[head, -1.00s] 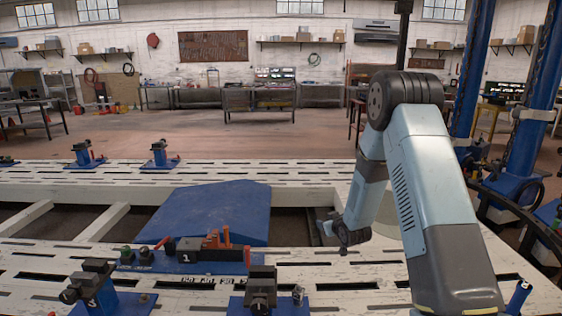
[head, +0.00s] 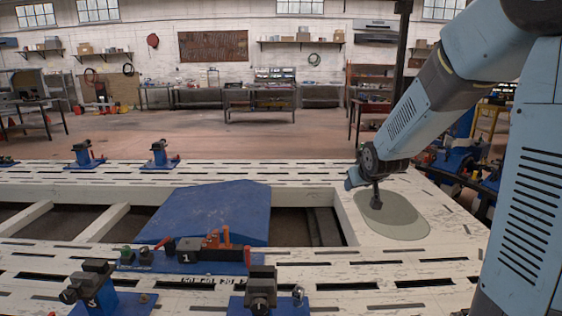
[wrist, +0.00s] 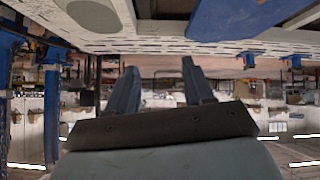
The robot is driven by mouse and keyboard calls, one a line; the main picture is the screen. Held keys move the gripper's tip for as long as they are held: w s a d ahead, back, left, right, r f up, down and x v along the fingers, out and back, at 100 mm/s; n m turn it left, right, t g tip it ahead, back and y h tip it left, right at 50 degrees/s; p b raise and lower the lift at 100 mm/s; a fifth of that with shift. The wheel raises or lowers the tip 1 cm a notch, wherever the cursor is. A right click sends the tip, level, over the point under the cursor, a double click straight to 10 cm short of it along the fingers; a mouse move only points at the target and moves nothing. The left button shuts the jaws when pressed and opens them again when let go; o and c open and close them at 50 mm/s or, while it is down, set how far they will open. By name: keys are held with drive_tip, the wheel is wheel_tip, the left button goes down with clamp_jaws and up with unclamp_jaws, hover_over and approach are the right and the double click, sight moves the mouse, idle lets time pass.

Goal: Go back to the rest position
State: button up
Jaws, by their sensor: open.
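My arm fills the right side of the head view, with its upper part bent over at the top right and its forearm sloping down to the left. Its far end is above the white slotted frame (head: 440,255), near a grey-green round disc (head: 410,222); the fingers are hard to make out there. In the wrist view, which is upside down, my gripper (wrist: 159,63) shows two bluish fingers apart, with nothing between them. The disc (wrist: 95,14) also shows at the top left of the wrist view.
A blue ramp-like panel (head: 205,212) lies across the frame's opening. Blue posts and machines stand behind my arm.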

drive_tip(key=s+r+g, duration=0.1)
drive_tip(key=s+r, duration=0.2)
drive_tip(key=s, duration=0.7)
drive_tip(key=s+r+m+g, duration=0.1)
drive_tip(key=s+r, duration=0.2)
drive_tip(key=s, duration=0.8)
drive_tip(key=s+r+m+g, duration=0.1)
drive_tip(key=s+r+g, duration=0.1)
drive_tip(key=s, duration=0.9)
drive_tip(key=shift+s+d+r, duration=0.15)
drive_tip(key=shift+d+r, duration=0.25)
drive_tip(key=shift+r, duration=0.15)
